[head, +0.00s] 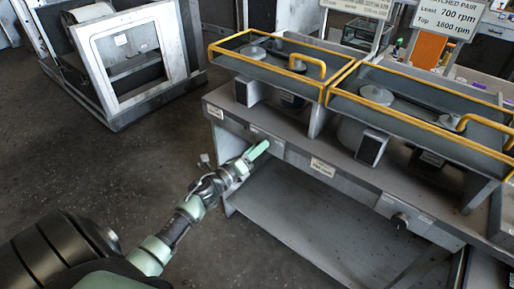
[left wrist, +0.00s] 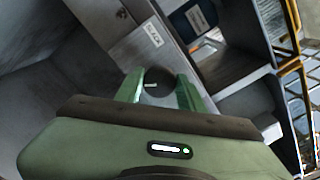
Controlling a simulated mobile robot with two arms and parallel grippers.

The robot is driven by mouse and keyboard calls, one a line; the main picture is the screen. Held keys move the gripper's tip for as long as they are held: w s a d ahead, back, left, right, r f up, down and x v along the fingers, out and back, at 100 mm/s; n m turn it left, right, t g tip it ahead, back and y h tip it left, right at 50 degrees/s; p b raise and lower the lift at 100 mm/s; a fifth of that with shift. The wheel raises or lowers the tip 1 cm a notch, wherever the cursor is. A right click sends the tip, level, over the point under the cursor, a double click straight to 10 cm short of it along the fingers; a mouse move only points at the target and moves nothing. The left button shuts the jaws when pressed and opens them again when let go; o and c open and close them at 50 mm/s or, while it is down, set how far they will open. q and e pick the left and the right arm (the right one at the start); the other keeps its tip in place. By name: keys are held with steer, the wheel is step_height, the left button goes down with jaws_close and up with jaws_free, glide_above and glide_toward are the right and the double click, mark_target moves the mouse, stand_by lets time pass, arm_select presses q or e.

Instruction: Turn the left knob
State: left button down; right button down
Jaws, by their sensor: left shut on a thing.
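The left knob (left wrist: 158,78) is a dark round knob on the front panel of the bench, seen between my fingers in the left wrist view. My left gripper (head: 257,151) has its green fingers at the left part of the bench's front panel in the head view, where they hide the knob. In the left wrist view the left gripper (left wrist: 159,90) has one finger on each side of the knob and is shut on it. The knob's pointer and angle cannot be made out. My right gripper is not in view.
A second knob (head: 400,220) sits at the right of the same bench (head: 345,185) front. A lower shelf (head: 290,215) juts out below. A grey open-framed cabinet (head: 110,60) stands back left; dark floor between is clear.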

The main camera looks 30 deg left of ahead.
arm_select(q)
steer(key=shift+f+n+p, duration=0.15)
steer(key=shift+n+p, duration=0.8)
steer(key=shift+n, duration=2.5)
steer(key=shift+f+n+p, duration=0.15)
steer(key=shift+n+p, duration=0.75)
steer(key=shift+n, duration=2.55)
steer(key=c, duration=0.9)
jaws_free()
steer(key=shift+s, duration=0.1)
